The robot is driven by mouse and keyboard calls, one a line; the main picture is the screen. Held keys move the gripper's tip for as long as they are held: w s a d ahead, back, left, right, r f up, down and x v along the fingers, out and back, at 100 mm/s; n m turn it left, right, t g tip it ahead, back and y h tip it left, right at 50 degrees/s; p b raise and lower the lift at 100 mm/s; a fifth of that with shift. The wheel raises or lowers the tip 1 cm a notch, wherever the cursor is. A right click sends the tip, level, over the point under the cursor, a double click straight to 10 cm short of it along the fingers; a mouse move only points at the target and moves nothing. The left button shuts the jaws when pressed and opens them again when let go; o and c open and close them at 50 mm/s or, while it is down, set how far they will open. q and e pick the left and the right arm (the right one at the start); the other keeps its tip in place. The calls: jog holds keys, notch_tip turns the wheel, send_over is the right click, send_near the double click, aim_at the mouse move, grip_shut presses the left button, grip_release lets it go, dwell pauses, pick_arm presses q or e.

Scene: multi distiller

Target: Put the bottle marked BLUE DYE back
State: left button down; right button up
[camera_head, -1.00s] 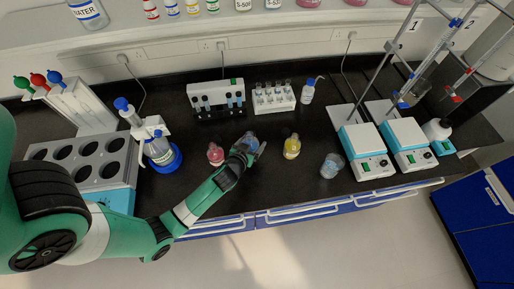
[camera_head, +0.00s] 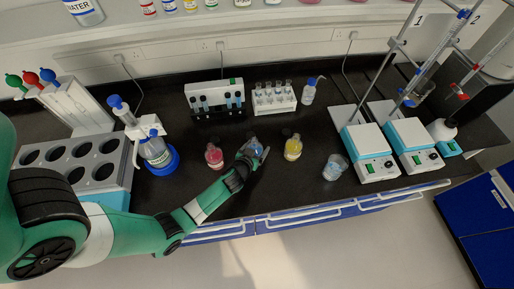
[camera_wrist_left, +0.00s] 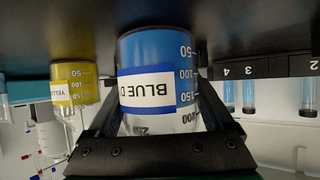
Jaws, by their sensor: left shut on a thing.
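The BLUE DYE bottle (camera_head: 255,147), clear glass with blue liquid and a white label, is between the pink-red bottle (camera_head: 214,156) and the yellow bottle (camera_head: 293,148) in the head view. My left gripper (camera_head: 257,154) is shut on it. In the left wrist view, which is upside down, the bottle (camera_wrist_left: 160,55) sits between the fingers (camera_wrist_left: 160,135) with its label reading "BLUE D". Its base is close to the black bench; I cannot tell whether it touches. The yellow bottle (camera_wrist_left: 75,90) also shows there. My right gripper is not in view.
A beaker (camera_head: 335,167) stands right of the yellow bottle, before two hotplate stirrers (camera_head: 368,150). Behind are a rack of blue-tipped tubes (camera_head: 217,98), a vial rack (camera_head: 272,97) and a wash bottle (camera_head: 309,92). A dispenser bottle (camera_head: 156,152) stands left. The bench's front edge is near.

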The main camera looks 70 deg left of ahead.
pick_arm(q)
grip_release()
jog(key=shift+r+p, duration=0.3)
jog(key=shift+p, duration=0.15)
jog(key=p+v, duration=0.1)
jog(key=v, duration=1.1)
jog(key=shift+f, duration=0.1)
